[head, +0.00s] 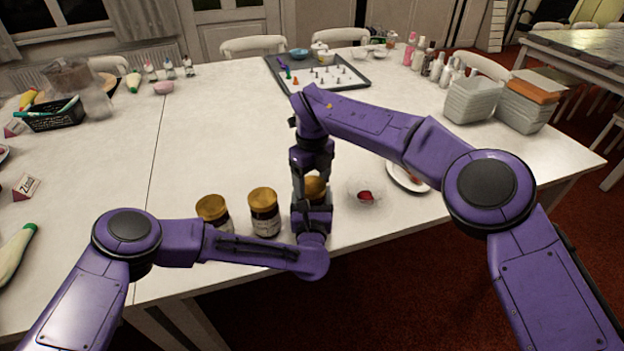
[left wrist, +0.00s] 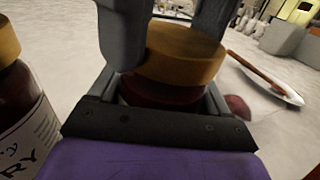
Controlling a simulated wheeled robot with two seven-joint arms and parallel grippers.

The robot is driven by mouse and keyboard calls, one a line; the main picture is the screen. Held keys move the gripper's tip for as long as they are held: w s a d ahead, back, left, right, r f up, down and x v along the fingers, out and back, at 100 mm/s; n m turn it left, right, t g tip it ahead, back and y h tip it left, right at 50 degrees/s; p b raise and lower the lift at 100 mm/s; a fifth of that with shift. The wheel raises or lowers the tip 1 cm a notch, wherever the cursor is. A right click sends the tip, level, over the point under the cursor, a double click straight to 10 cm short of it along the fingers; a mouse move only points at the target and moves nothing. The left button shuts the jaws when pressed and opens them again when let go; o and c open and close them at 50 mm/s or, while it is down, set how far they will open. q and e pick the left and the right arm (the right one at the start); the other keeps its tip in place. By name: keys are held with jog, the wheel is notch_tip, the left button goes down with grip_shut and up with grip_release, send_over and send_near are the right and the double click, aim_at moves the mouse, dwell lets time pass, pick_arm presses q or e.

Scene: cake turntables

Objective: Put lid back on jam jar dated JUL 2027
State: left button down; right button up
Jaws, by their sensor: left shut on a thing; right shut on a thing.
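A dark jam jar (left wrist: 160,94) stands near the table's front edge, between the fingers of my left gripper (head: 313,218). My left gripper is shut on its body. A gold lid (left wrist: 180,52) sits directly over the jar; it also shows in the head view (head: 315,188). I cannot tell whether it is fully seated. My right gripper (head: 312,181) comes down from above and is shut on the lid, with a dark finger on either side. The jar's label and date are hidden by my grippers.
Two more gold-lidded jars, a middle one (head: 264,214) and a left one (head: 213,211), stand to the left. A clear bowl (head: 366,193) with something red and a white plate (head: 405,178) are on the right. The table centre is clear, with a dark tray (head: 345,83) beyond.

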jog(key=o, duration=1.2)
notch_tip(320, 180, up, 12)
pick_arm(q)
grip_release()
jog(key=s+b, duration=0.1)
jog(key=s, duration=0.9)
jog(key=shift+s+a+b, duration=0.15)
jog(key=shift+s+b, duration=0.1)
jog(key=shift+b, duration=0.15)
pick_arm(e)
jog(key=shift+f, duration=0.9)
